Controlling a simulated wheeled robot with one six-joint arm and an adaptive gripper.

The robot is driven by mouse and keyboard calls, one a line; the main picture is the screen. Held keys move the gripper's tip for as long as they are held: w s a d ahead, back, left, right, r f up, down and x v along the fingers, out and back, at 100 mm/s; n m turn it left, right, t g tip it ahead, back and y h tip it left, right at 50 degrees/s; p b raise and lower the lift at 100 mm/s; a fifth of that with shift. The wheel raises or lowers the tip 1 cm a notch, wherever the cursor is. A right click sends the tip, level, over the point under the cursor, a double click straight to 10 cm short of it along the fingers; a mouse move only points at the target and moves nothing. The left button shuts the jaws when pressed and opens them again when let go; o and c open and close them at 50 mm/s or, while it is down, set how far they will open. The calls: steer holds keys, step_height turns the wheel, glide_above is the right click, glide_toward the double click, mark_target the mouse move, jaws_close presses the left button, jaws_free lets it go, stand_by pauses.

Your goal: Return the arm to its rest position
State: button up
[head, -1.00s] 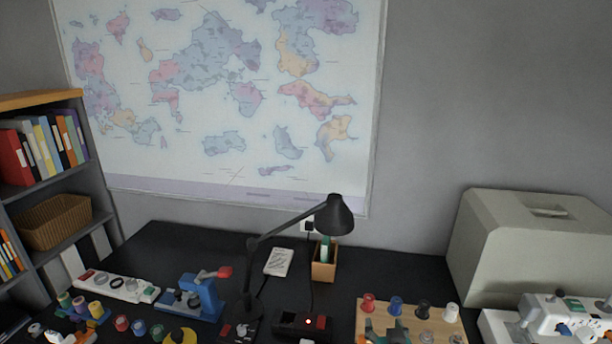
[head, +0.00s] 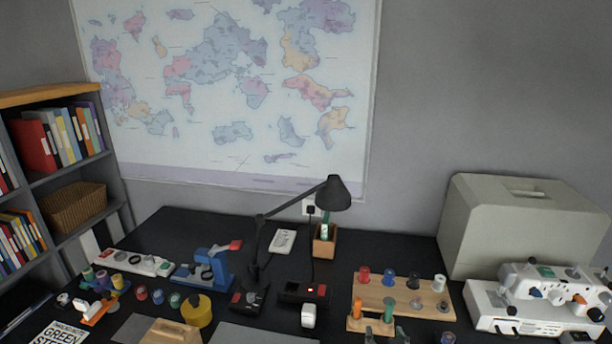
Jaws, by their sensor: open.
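No part of my arm or gripper shows in the head view, so its pose and its distance from the desk things cannot be told. The black desk (head: 190,223) fills the lower part of the view, with things spread over it.
A black lamp (head: 333,193) rises mid-desk, behind a white plug (head: 308,315). Left are a blue press-like tool (head: 217,268), a yellow pot (head: 197,311) and a bookshelf (head: 50,95). Right are a wooden peg board (head: 400,297), a white machine (head: 540,318) and a beige case (head: 525,225).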

steer(key=s+f, duration=0.2)
steer(key=s, duration=0.1)
steer(key=s+f, duration=0.2)
steer(key=s, duration=0.2)
steer(key=s+f, duration=0.2)
steer(key=s, duration=0.2)
steer(key=shift+s+f, duration=0.25)
steer(key=shift+f, duration=0.1)
steer(key=s+f, duration=0.2)
steer(key=s, duration=1.2)
steer(key=s+r, duration=0.4)
steer(key=s, duration=0.7)
steer(key=s+r+t, duration=0.1)
steer(key=s+r, duration=0.3)
steer(key=s, duration=0.7)
steer(key=shift+n+y, duration=0.3)
steer(key=shift+y, duration=0.1)
